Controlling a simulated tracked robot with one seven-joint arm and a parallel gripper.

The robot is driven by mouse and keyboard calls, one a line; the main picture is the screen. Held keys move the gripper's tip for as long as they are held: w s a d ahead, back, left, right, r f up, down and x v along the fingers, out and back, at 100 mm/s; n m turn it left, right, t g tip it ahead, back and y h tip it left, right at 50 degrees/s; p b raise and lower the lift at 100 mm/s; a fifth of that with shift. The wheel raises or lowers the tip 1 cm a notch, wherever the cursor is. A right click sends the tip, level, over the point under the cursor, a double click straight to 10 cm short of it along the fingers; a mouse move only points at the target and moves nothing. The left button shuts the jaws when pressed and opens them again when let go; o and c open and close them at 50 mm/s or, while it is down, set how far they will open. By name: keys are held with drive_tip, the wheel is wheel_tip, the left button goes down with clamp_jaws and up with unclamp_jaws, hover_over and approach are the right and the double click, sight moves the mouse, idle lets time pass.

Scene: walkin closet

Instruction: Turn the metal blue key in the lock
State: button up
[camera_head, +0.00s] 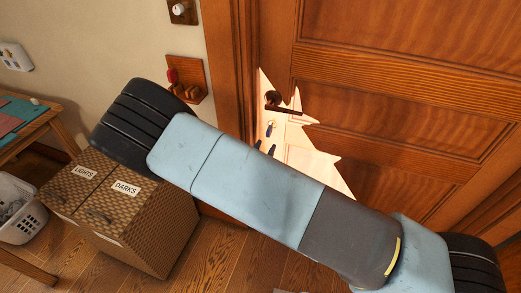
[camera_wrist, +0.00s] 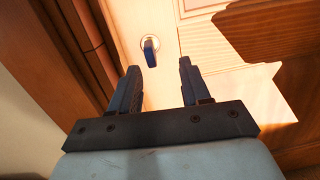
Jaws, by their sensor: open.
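The blue key (camera_wrist: 151,52) sticks out of a round metal lock (camera_wrist: 149,41) in the door, seen ahead of my fingers in the wrist view. In the head view the key (camera_head: 269,130) shows small, below the dark door handle (camera_head: 280,103). My gripper (camera_wrist: 160,68) is open and empty. Its two dark fingers point toward the door, with the key beyond their tips and nearer the left finger. In the head view my arm hides most of the gripper; only the fingertips (camera_head: 265,148) show just below the key.
The wooden door (camera_head: 400,70) has a bright sunlit patch around the lock. The door frame (camera_head: 230,60) stands close on the left. A wicker hamper (camera_head: 150,225) labelled LIGHTS and DARKS, a table (camera_head: 52,123) and a white basket (camera_head: 22,228) stand at left.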

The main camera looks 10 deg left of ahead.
sight(267, 136)
drive_tip(key=shift+n+y, duration=0.5)
drive_tip(key=shift+w+a, duration=0.2)
drive_tip(key=shift+w, duration=4.45)
drive_tip(key=shift+c, duration=0.3)
clamp_jaws()
